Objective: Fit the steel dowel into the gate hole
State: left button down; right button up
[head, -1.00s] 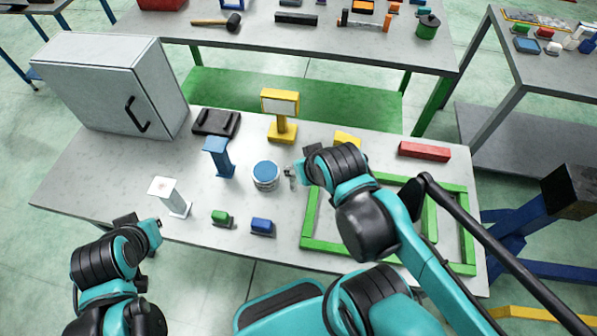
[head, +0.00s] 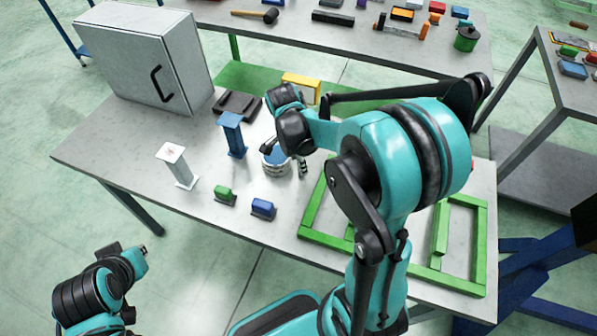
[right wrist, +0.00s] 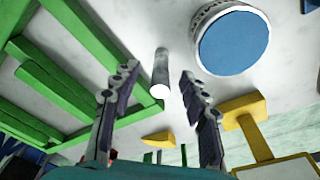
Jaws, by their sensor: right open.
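The steel dowel (right wrist: 161,73) is a pale grey cylinder in the right wrist view, between the lines of my open right fingers (right wrist: 160,95) with clear gaps on both sides. I cannot pick out the dowel in the head view, where my right arm and hand cover that area. My right gripper (head: 286,158) is over the table beside the blue-topped can (head: 275,163). The green gate frame (head: 330,241) lies flat on the table, partly hidden by my right arm; I cannot make out its hole. My left gripper (head: 144,250) is off the table's front edge; its jaw state is unclear.
The can also shows in the right wrist view (right wrist: 233,42), near the dowel. Blue (head: 233,135) and white (head: 176,166) posts, a green block (head: 225,195), a blue block (head: 263,208) and a grey cabinet (head: 146,60) stand on the table. A yellow stand (right wrist: 250,125) is nearby.

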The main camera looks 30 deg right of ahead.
jog(key=f+b, duration=0.1)
jog(key=f, duration=0.1)
jog(key=d+f+b, duration=0.1)
jog(key=f, duration=0.1)
jog(key=d+f+b, duration=0.1)
jog(key=f, duration=0.2)
jog(key=shift+w, duration=0.1)
jog(key=shift+r, duration=0.15)
grip_shut()
